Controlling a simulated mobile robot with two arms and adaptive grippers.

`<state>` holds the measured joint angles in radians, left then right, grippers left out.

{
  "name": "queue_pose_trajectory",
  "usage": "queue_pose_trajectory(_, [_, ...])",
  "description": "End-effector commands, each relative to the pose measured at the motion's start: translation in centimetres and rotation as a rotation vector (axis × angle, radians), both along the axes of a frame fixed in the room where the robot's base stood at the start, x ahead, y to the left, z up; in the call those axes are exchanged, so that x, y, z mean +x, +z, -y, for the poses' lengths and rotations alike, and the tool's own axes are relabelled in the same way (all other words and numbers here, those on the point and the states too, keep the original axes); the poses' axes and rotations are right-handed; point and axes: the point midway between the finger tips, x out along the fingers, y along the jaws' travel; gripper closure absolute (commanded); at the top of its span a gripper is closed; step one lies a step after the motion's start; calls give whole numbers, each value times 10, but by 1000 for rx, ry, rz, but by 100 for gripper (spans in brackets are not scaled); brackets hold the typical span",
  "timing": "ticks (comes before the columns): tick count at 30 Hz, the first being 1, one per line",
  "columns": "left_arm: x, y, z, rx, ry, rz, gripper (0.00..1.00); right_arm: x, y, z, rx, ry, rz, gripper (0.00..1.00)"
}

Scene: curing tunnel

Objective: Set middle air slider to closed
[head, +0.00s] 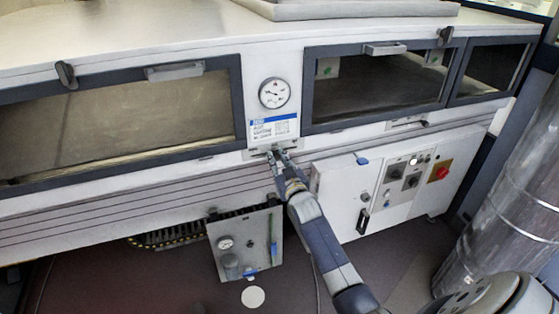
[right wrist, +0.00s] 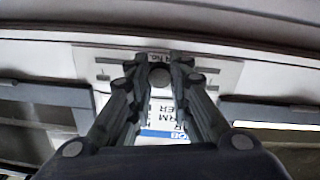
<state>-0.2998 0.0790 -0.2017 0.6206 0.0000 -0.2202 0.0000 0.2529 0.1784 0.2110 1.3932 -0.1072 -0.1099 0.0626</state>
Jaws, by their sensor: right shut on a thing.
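The middle air slider (head: 262,151) sits on a small pale plate below the gauge and the blue-and-white label, at the front edge of the tunnel. My right gripper (head: 278,151) reaches up to it from below. In the right wrist view the slider plate (right wrist: 95,65) has a dark slot line on both sides of my fingers. My right gripper (right wrist: 158,66) is shut on the slider's knob (right wrist: 160,76), which shows round and dark between the fingertips. The fingers hide part of the slot and any end marks. My left gripper is not in view.
A round gauge (head: 274,93) and a label (head: 273,127) are just above. Framed windows with handles (head: 175,71) lie on both sides. A white control cabinet (head: 340,195) stands below right, and a grey panel (head: 265,245) hangs below left. A large silver duct (head: 505,220) is at right.

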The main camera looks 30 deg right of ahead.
Motion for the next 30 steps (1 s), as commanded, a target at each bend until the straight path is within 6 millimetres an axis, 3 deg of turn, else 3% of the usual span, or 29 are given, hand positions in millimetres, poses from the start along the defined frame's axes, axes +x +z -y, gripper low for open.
queue_pose_trajectory(10, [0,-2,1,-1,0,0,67,14,-1,-59,7,3,1,100])
queue_pose_trajectory(23, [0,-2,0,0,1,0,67,17,-1,-70,3,5,-2,100])
queue_pose_trajectory(24, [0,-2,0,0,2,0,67,17,-1,-71,3,6,-2,77])
queue_pose_trajectory(26, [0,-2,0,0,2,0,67,17,-1,-70,3,6,-2,63])
queue_pose_trajectory(30, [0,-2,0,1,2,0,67,16,-1,-69,2,4,-1,60])
